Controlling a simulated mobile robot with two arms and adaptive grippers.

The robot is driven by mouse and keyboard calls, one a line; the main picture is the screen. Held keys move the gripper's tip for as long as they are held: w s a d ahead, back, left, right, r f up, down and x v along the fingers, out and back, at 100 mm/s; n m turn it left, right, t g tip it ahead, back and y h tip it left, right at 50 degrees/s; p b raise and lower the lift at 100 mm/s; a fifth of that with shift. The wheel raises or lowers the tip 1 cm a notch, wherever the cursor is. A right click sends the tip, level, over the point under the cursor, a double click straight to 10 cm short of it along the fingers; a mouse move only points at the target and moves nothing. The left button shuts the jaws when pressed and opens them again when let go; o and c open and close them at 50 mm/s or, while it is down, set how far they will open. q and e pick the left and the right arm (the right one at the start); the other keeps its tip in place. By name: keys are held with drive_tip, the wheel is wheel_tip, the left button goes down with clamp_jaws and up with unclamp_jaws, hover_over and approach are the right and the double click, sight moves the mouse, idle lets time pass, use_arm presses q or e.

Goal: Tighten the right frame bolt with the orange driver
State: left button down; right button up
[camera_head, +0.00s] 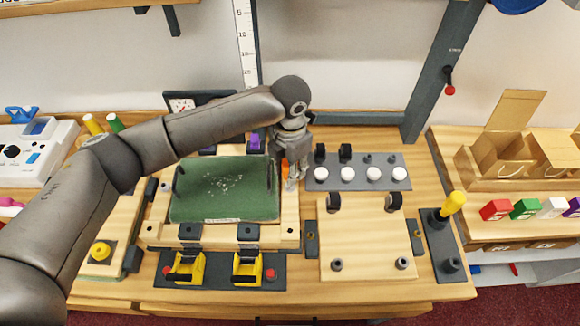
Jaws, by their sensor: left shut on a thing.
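My left gripper (293,170) points down at the right side of the wooden frame (288,226) around the green panel (225,190). It is shut on the orange driver (285,165), of which only a small orange patch shows between the fingers. The driver's tip and the right frame bolt are not clear at this size; the gripper covers that spot. I cannot tell whether the driver touches the bolt. My right gripper is not in view.
A grey rack with white knobs (348,174) stands just right of the gripper. A yellow-handled tool (453,203) stands in a dark holder (440,245) at the right. Yellow clamps (248,268) sit in front of the frame. A wooden board (367,240) lies at front right.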

use_arm(q)
drive_tip(key=c, duration=1.3)
unclamp_jaws()
drive_tip(key=shift+r+p, duration=0.1)
drive_tip(key=shift+p, duration=0.2)
drive_tip(key=n+p, duration=0.7)
drive_tip(key=n, duration=0.3)
drive_tip(key=shift+r, duration=0.15)
drive_tip(key=n, duration=0.2)
drive_tip(key=shift+f+n, duration=0.25)
drive_tip(key=shift+n, duration=1.25)
